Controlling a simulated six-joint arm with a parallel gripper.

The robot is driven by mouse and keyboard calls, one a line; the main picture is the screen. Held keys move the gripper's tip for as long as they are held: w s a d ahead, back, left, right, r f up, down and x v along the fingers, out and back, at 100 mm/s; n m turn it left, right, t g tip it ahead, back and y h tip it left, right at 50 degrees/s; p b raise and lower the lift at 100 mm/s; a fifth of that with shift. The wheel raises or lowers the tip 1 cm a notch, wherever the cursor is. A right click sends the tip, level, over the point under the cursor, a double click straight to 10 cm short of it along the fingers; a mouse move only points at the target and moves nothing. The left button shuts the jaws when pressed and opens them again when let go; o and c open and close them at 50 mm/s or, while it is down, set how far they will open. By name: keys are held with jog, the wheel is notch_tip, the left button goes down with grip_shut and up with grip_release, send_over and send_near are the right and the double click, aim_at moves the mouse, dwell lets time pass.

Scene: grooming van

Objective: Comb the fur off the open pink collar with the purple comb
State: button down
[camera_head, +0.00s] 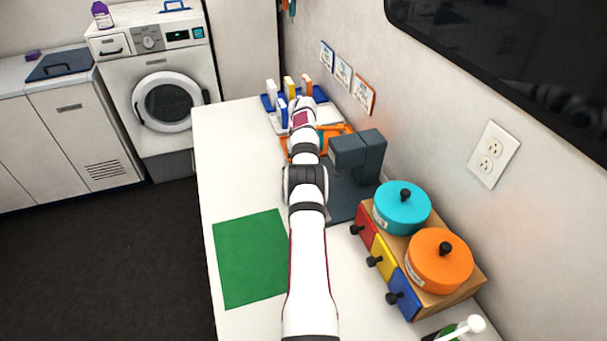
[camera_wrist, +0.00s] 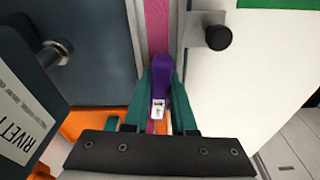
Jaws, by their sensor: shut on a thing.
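In the wrist view, my gripper (camera_wrist: 160,88) has its teal fingers shut on the purple comb (camera_wrist: 161,70), which carries a small white label. The comb points up the picture, and its tip meets or overlaps the near visible end of a pink strip (camera_wrist: 158,25), which looks like the open collar. No fur is clearly visible. In the head view, my arm hides the comb and collar.
A dark grey rivet press (camera_head: 360,155) stands beside my arm, close on the left in the wrist view. An orange tray (camera_head: 340,129) and blue rack (camera_head: 268,102) lie behind. A black knob (camera_wrist: 218,37) is near the collar. A green mat (camera_head: 250,260) lies flat, front left.

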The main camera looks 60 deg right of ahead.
jog(key=shift+s+a, duration=1.55)
jog(key=shift+w+d, duration=0.85)
jog(key=shift+w, duration=0.05)
notch_tip(320, 180, up, 7)
